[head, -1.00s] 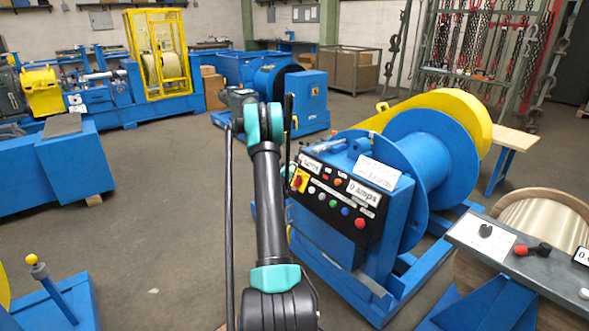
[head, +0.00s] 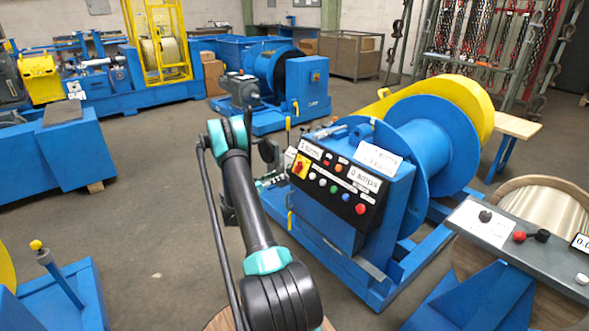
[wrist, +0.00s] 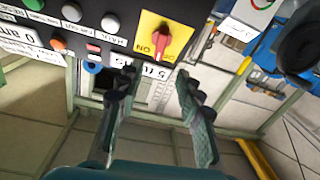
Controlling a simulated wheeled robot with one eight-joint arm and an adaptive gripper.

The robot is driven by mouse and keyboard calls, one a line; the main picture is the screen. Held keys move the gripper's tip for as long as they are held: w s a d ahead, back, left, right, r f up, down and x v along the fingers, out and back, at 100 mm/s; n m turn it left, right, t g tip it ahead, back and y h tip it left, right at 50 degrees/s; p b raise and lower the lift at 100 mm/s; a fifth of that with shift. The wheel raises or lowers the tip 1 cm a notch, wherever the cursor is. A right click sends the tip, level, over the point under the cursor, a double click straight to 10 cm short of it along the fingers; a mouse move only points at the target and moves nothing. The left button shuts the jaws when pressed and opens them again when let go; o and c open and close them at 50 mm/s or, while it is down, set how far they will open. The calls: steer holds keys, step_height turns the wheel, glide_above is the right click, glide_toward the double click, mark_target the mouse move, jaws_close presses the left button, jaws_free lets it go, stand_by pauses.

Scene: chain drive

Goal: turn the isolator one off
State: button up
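A red rotary isolator knob on a yellow plate (head: 300,167) sits at the upper left of the black control panel on the blue winch machine. In the wrist view, the red knob (wrist: 160,42) shows upside down at the top, with the word ON beside it. My gripper (wrist: 157,80) is open and empty, its two fingers apart below the knob in the picture and not touching it. In the head view, my arm reaches to the left of the panel and my gripper is partly hidden behind it.
The black panel (head: 330,188) also carries several push buttons and displays. A blue drum (head: 425,150) with a yellow guard stands behind it. A second machine at the back has a small yellow-and-red switch (head: 316,76).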

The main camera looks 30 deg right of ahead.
mark_target(296, 167)
steer(key=d, duration=0.4)
steer(key=w+d, duration=0.1)
steer(key=d, duration=0.7)
steer(key=shift+w+d, duration=0.1)
steer(key=shift+w, duration=0.25)
jaws_close()
